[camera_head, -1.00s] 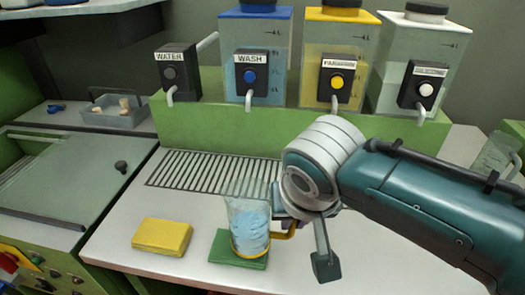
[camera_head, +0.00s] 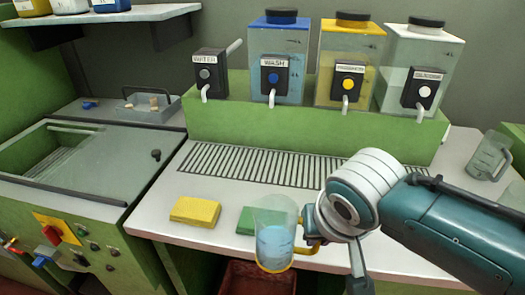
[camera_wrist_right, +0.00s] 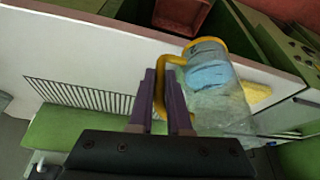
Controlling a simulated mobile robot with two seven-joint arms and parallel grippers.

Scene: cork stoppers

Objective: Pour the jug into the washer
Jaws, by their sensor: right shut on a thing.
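The clear jug (camera_head: 273,243) with a yellow rim at its base holds pale blue liquid. My right gripper (camera_head: 312,232) is shut on its yellow handle. The jug is about upright, near the counter's front edge and in front of the green pad. In the right wrist view, the two purple fingers (camera_wrist_right: 161,100) are on either side of the handle, and the jug (camera_wrist_right: 212,85) is beside them. The washer (camera_head: 100,200) is the green cabinet at left with a grey top and an open basin. My left gripper is out of view.
A yellow block (camera_head: 195,211) and a green pad (camera_head: 246,221) lie on the white counter (camera_head: 165,222). Behind are a drain grille (camera_head: 250,165) and labelled dispensers. Another jug (camera_head: 488,155) stands at right. A grey tray (camera_head: 150,107) sits behind the washer.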

